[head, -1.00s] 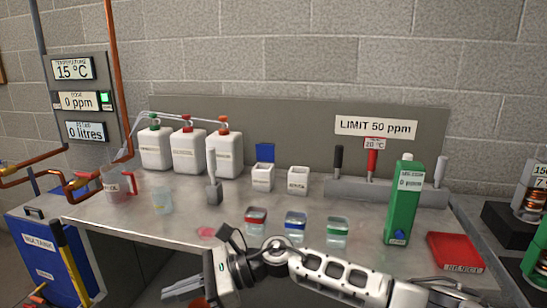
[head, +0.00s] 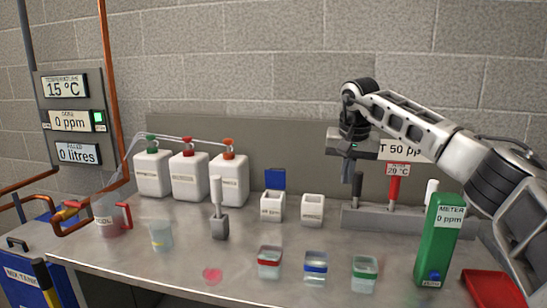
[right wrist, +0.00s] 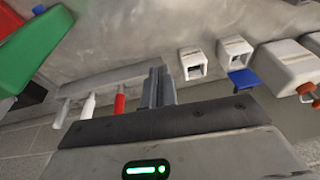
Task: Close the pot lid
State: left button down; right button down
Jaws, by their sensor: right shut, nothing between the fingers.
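Two small white pots stand mid-bench in the head view. The left pot (head: 272,207) has a blue lid (head: 275,179) standing up at its back, so it is open. The right pot (head: 312,211) is open, with no lid seen on it. In the right wrist view the blue lid (right wrist: 243,80) shows beside its pot (right wrist: 234,50), and the other pot (right wrist: 193,64) is nearer the fingers. My right gripper (head: 347,172) is shut and empty, pointing down above and to the right of the pots, apart from them. My left gripper is not in view.
A rack (head: 415,221) with upright handles, one red (head: 394,184), stands close under my right gripper. A green meter (head: 438,240) stands at right. Three white jugs (head: 188,175), a grey stand (head: 219,222) and three lidded glass containers (head: 316,268) are on the bench.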

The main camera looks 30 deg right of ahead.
aim_at(275, 177)
jog(key=i, duration=1.15)
